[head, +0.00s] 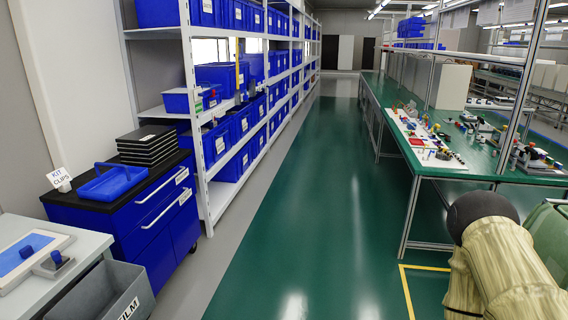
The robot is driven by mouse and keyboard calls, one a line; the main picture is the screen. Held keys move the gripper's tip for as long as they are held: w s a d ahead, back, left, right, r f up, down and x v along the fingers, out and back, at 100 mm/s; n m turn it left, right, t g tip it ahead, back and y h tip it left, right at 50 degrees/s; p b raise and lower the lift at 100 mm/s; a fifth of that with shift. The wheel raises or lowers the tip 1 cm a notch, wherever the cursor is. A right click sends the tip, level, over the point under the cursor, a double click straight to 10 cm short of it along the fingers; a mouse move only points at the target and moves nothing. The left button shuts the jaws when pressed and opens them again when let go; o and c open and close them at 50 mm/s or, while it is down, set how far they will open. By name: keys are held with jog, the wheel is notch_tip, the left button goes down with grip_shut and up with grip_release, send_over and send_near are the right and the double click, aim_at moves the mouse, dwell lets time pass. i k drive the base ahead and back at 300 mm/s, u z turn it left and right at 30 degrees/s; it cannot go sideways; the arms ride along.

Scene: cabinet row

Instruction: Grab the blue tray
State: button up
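A shallow blue tray (110,185) with a raised blue handle lies on the black top of a blue cabinet (150,218) at the left. It sits near the front of that top, in front of a stack of flat black cases. My arm shows at the lower right, far across the aisle from the tray. My gripper cannot be made out in this view.
The black cases (148,145) stand behind the tray. A sign (60,178) reads "KIT CLIPS". A grey bench (80,246) and grey bin (105,293) are at the lower left. Shelving with blue bins (215,143) lines the left. The green aisle (310,200) is clear; a workbench (470,165) borders it.

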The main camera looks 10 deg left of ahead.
aim_at(108, 187)
jog(key=u, duration=0.7)
jog(key=i, duration=1.45)
jog(key=u, duration=0.95)
